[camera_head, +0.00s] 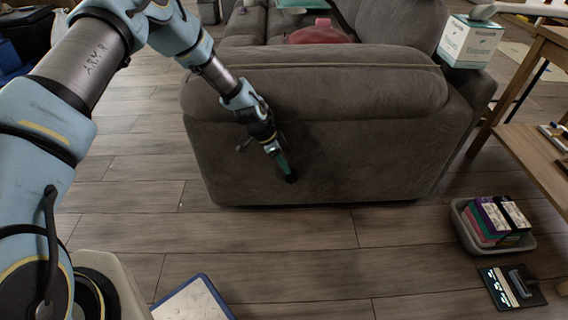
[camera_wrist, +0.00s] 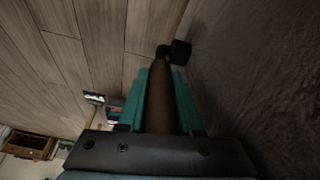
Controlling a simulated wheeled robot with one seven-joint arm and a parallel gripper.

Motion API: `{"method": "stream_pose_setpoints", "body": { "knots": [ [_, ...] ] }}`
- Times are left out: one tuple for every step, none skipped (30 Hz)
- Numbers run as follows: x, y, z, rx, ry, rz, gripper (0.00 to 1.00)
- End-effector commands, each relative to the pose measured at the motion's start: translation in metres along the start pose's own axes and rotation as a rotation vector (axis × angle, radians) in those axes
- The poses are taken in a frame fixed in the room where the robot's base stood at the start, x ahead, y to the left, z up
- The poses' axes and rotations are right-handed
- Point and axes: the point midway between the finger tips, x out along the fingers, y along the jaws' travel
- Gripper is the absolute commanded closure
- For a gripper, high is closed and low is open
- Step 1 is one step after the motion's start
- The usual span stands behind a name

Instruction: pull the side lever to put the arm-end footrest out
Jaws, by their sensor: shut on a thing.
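The grey-brown sofa (camera_head: 370,150) has its rounded arm end toward me, and that end face is upright and flat. My gripper (camera_head: 283,165) is at the left part of this face, pointing down. The side lever's dark tip (camera_head: 291,179) shows just below the fingers. In the wrist view, my gripper (camera_wrist: 160,85) has its two teal fingers shut on either side of the lever's brown shaft (camera_wrist: 159,100), which runs to a black joint close to the sofa's side (camera_wrist: 245,80). The fingers hide much of the lever in the head view.
A tissue box (camera_head: 470,42) stands on the sofa's right corner, with a wooden table (camera_head: 540,85) beside it.

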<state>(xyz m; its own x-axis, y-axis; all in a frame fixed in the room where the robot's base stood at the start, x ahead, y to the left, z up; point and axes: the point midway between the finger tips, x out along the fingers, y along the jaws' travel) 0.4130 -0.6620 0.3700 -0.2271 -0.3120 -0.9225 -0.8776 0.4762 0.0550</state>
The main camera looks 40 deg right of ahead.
Motion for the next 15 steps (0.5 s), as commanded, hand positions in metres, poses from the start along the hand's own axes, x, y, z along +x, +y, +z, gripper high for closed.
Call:
{"method": "stream_pose_setpoints", "body": {
  "knots": [
    [-0.0001, 0.0002, 0.0, 0.0, 0.0, 0.001, 0.94],
    [-0.0001, 0.0003, 0.0, 0.0, 0.0, 0.001, 0.98],
    [-0.0001, 0.0002, 0.0, 0.0, 0.0, 0.001, 1.0],
    [-0.0001, 0.0002, 0.0, 0.0, 0.0, 0.001, 1.0],
    [-0.0001, 0.0003, 0.0, 0.0, 0.0, 0.001, 1.0],
    [-0.0001, 0.0003, 0.0, 0.0, 0.0, 0.001, 1.0],
    [-0.0001, 0.0003, 0.0, 0.0, 0.0, 0.001, 1.0],
    [-0.0001, 0.0003, 0.0, 0.0, 0.0, 0.001, 1.0],
    [-0.0001, 0.0003, 0.0, 0.0, 0.0, 0.001, 1.0],
    [-0.0001, 0.0003, 0.0, 0.0, 0.0, 0.001, 1.0],
    [-0.0001, 0.0003, 0.0, 0.0, 0.0, 0.001, 1.0],
    [-0.0001, 0.0003, 0.0, 0.0, 0.0, 0.001, 1.0],
    [-0.0001, 0.0003, 0.0, 0.0, 0.0, 0.001, 1.0],
    [-0.0001, 0.0004, 0.0, 0.0, 0.0, 0.001, 1.0],
    [-0.0002, 0.0003, 0.0, 0.0, 0.0, 0.001, 1.0]
  ]
}}
